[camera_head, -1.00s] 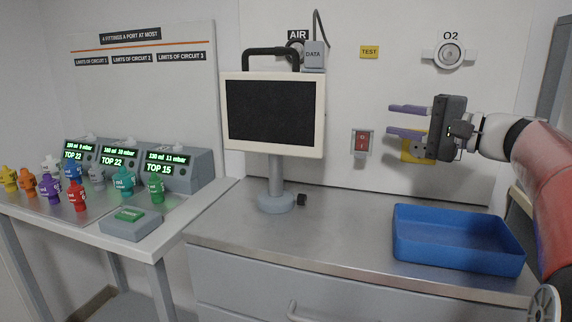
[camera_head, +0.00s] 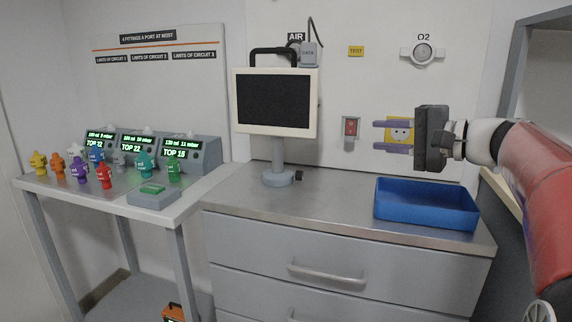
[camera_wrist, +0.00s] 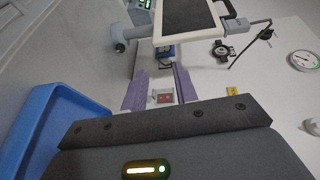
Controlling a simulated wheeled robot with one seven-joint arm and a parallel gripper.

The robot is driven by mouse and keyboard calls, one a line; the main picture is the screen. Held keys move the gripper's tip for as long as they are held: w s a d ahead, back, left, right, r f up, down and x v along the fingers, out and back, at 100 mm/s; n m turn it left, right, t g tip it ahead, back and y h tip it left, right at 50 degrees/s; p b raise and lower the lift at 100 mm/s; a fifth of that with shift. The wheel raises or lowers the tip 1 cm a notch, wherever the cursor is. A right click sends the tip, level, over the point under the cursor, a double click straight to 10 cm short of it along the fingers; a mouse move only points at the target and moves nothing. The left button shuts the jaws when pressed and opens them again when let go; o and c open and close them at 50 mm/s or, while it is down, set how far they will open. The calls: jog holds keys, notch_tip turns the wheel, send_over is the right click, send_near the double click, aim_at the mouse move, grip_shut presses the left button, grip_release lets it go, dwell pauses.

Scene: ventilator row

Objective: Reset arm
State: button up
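My gripper (camera_head: 394,137) is at the right of the head view, in front of the wall and above the blue tray. Its two purple fingers point left and stand apart with nothing between them. In the wrist view the two fingers (camera_wrist: 158,92) are also spread, and the red switch on the wall shows in the gap between them. My arm reaches in from the right edge of the head view. The gripper touches nothing that I can see.
An empty blue tray (camera_head: 428,222) stands on the steel counter (camera_head: 325,205) below my gripper. A monitor (camera_head: 275,102) stands left of it. Several coloured fittings (camera_head: 104,177) and a green-button box (camera_head: 153,195) are on the left table. A yellow socket (camera_head: 400,130) is behind the gripper.

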jog(key=s+a+f+h, duration=0.1)
jog(key=a+f, duration=0.1)
jog(key=s+a+f+g, duration=0.1)
jog(key=a+f, duration=0.1)
jog(key=f, duration=0.1)
jog(key=s+a+f+g+h+b, duration=0.1)
jog(key=s+f, duration=0.1)
jog(key=shift+a+f+n+h, duration=0.3)
jog(key=shift+a+f+n, duration=0.05)
jog(key=shift+a+n, duration=0.05)
jog(key=s+a+f+n+g+h+b, duration=0.2)
jog(key=s+a+f+h, duration=0.15)
jog(key=s+f, duration=0.65)
jog(key=s+d+f+n+h+b, duration=0.1)
jog(key=s+d+f+n+h, duration=0.1)
jog(key=s+f, duration=0.4)
jog(key=s+d+f+n+g+h+b, duration=0.1)
jog(key=s+d+f+n+h, duration=0.2)
jog(key=s+f, duration=0.3)
notch_tip(320, 180, down, 4)
jog(key=shift+s+d+f+h, duration=0.15)
jog(key=shift+s+h, duration=0.25)
jog(key=shift+h, duration=0.45)
